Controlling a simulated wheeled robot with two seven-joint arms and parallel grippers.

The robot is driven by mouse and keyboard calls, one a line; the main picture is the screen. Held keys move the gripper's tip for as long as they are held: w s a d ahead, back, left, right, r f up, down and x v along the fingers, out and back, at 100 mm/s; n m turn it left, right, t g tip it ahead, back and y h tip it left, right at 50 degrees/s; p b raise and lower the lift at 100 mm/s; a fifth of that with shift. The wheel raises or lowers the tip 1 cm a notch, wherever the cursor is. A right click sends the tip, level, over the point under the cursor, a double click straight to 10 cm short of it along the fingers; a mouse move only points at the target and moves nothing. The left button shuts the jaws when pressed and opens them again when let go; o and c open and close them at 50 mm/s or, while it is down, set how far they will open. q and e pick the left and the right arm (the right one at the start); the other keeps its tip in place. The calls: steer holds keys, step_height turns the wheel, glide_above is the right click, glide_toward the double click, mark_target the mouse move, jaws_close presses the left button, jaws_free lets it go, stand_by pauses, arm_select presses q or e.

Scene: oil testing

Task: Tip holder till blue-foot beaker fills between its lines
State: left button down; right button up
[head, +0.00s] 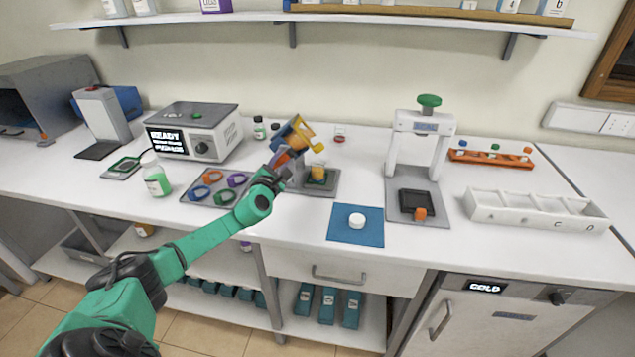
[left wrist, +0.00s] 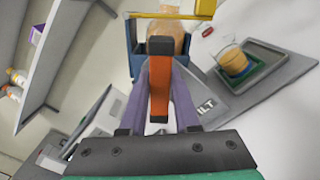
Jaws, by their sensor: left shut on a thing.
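My left gripper (head: 281,168) is shut on the orange handle (left wrist: 160,85) of the blue holder (head: 287,132). The holder, with its yellow bar, is raised and tilted above the back of the table. In the left wrist view an amber vessel (left wrist: 164,38) sits in the holder. The beaker (head: 318,171) stands upright below and to the right of the holder, and it contains amber liquid. In the left wrist view the beaker (left wrist: 231,60) has a blue foot over a green pad. I cannot make out its lines or any falling stream. My right gripper is out of view.
The beaker stands on a grey tray (head: 326,190). A plate with coloured rings (head: 190,197) lies to the left, near a green-liquid bottle (head: 156,180). A blue mat (head: 345,238) with a white disc lies in front. A white press (head: 423,122) stands to the right.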

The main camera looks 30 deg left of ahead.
arm_select(q)
steer(key=shift+f+n, duration=0.2)
steer(key=shift+n, duration=0.6)
steer(key=shift+d+r+p, duration=0.1)
steer(key=shift+r+p, duration=0.05)
steer(key=shift+p, duration=0.15)
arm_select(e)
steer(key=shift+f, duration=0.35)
arm_select(q)
steer(key=n+b, duration=0.2)
steer(key=n, duration=0.1)
steer(key=f+n+b, duration=0.1)
steer(key=n+b, duration=0.1)
steer(key=shift+f+n, duration=0.1)
steer(key=shift+n, duration=0.3)
steer(key=shift+r+n, duration=0.35)
steer(key=shift+n, duration=0.75)
steer(key=shift+r, duration=0.25)
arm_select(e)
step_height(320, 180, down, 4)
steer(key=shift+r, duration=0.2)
arm_select(q)
steer(key=c, duration=0.7)
jaws_free()
